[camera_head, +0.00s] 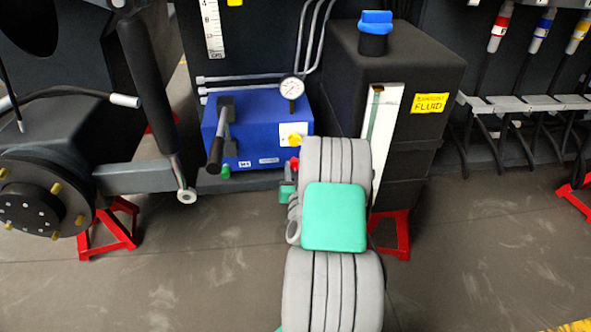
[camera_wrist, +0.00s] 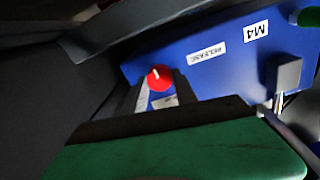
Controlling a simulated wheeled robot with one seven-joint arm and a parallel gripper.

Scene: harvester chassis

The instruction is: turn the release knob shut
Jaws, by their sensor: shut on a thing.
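The release knob (camera_wrist: 160,77) is small, round and red with a short white mark on its face. In the wrist view it sits at the tips of my gripper (camera_wrist: 160,93), which is shut on it. The RELEASE label (camera_wrist: 207,54) is beside it on the blue pump box (camera_wrist: 240,75). In the head view the red knob (camera_head: 294,162) shows at the lower right of the blue box (camera_head: 260,125). My gripper there is mostly hidden by my own grey and green arm, so its fingers are hard to make out.
A black lever (camera_head: 219,138) stands on the box's left, and a round gauge (camera_head: 291,88) sits on top. A dark fluid tank (camera_head: 410,65) with a blue cap stands close on the right. A hub (camera_head: 40,197) on a red stand is at the left.

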